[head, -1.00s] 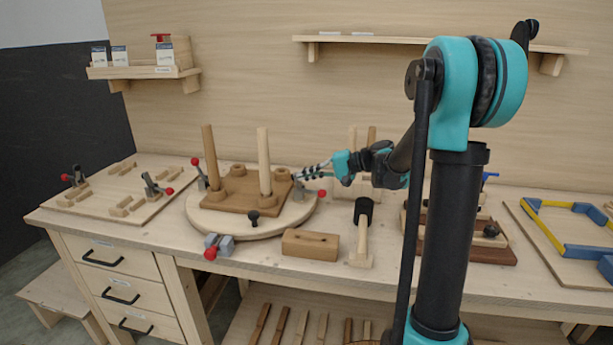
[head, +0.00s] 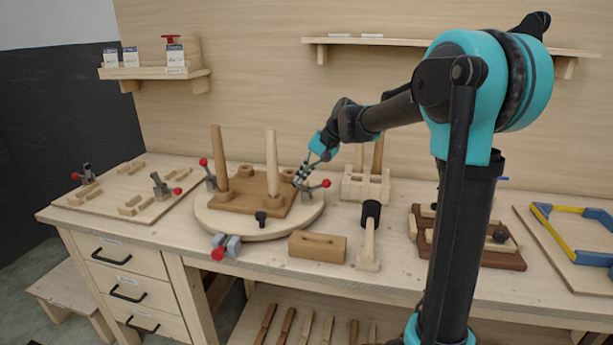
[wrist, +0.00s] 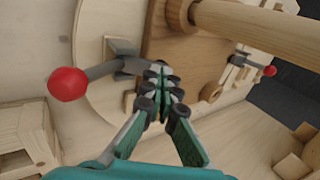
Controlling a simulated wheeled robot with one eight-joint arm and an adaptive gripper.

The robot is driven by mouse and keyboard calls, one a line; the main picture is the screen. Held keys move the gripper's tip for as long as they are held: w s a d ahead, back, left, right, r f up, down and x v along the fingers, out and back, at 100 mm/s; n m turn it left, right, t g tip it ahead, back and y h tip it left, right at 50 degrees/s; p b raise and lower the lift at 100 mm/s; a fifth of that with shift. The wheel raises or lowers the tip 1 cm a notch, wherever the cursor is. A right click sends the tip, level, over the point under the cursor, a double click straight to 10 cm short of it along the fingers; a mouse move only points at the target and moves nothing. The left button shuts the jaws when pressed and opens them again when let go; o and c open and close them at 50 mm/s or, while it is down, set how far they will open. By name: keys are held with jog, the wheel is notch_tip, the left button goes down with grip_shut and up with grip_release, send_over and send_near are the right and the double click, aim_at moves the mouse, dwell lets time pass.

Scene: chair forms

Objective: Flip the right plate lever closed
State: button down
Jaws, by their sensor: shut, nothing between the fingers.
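The right plate lever is a grey toggle clamp with a red knob (head: 326,183) at the right edge of the round wooden plate (head: 212,222). In the wrist view its red knob (wrist: 68,84) is at the left, and its grey arm (wrist: 105,69) runs right toward my fingertips. The arm sticks outward past the plate's edge. My gripper (head: 299,179) is shut and empty, just left of the lever, pointing down. In the wrist view my gripper (wrist: 160,84) partly hides the clamp's inner end. I cannot tell whether the fingers touch it.
A brown board (head: 240,203) with two upright posts sits on the plate, close to my gripper. Other clamps stand at the plate's left (head: 208,172) and front (head: 226,247). A slotted wooden block (head: 365,187), a mallet (head: 369,235) and a wooden block (head: 317,247) are nearby.

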jog(key=h, duration=0.1)
jog(key=a+h, duration=0.1)
jog(key=shift+w+a+f+h, duration=0.15)
jog(key=shift+a+f+h, duration=0.15)
jog(key=shift+f+h, duration=0.1)
jog(key=h, duration=0.1)
jog(key=a+f+g+h, duration=0.1)
jog(key=shift+w+h, duration=0.15)
jog(key=shift+h, duration=0.25)
jog(key=shift+f, duration=0.1)
jog(key=shift+a+f, duration=0.2)
jog(key=shift+a, duration=0.05)
jog(key=shift+r, duration=0.1)
notch_tip(320, 180, up, 14)
jog(key=shift+d, duration=0.15)
dwell(0.5)
